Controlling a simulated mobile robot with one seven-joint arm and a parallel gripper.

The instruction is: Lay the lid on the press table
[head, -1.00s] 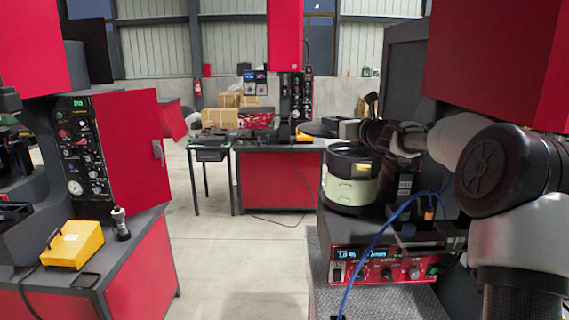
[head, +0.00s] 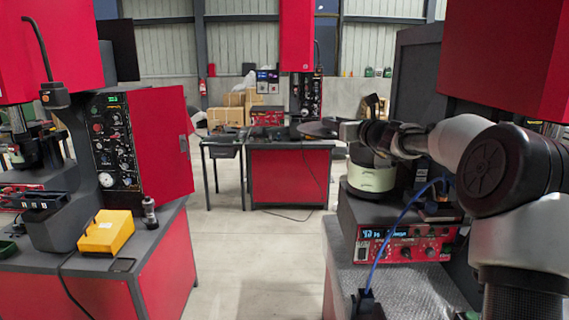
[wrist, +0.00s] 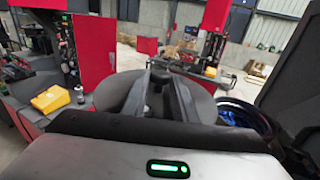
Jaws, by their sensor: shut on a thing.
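The lid (head: 317,129) is a dark round disc, held level in the air in the head view. My gripper (head: 344,130) is shut on its near part. In the wrist view the lid (wrist: 204,98) spreads to both sides of my gripper's fingers (wrist: 158,78), which cover its middle. A red table with a grey top (head: 165,222) and a press on it stands at the left. Another red press table (head: 288,180) stands at the back; I cannot tell which one is meant. The lid is apart from both.
The left table carries a yellow box (head: 106,233) and a small dark cylinder (head: 150,212). Grey floor (head: 255,250) lies clear between the tables.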

